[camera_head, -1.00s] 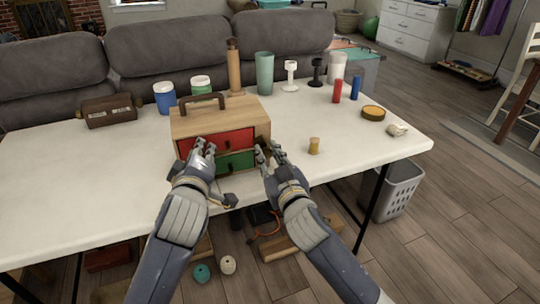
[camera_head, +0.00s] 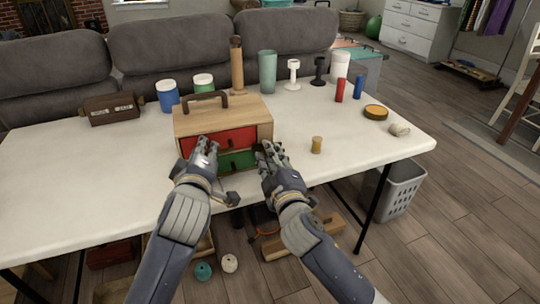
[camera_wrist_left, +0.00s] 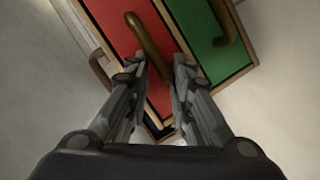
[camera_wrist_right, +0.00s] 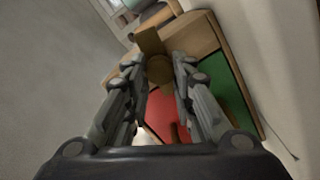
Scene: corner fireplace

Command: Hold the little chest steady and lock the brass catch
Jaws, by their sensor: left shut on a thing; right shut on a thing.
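The little wooden chest (camera_head: 195,119) stands upright on the white table, with a red drawer (camera_head: 238,136) above a green one (camera_head: 241,159). My left gripper (camera_head: 206,144) is at the chest's front, shut on the brown pull (camera_wrist_left: 150,40) of the red drawer; its fingertips flank the pull's near end in the left wrist view (camera_wrist_left: 162,70). My right gripper (camera_head: 266,148) is at the chest's right front edge. In the right wrist view its fingers (camera_wrist_right: 159,68) are shut on the brass catch (camera_wrist_right: 151,42). The catch is hidden behind the gripper in the head view.
A small wooden cylinder (camera_head: 317,145) stands right of my right gripper. Jars, a tall brown bottle (camera_head: 237,64) and a green tumbler (camera_head: 267,70) stand behind the chest. The table (camera_head: 80,185) is clear at left front.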

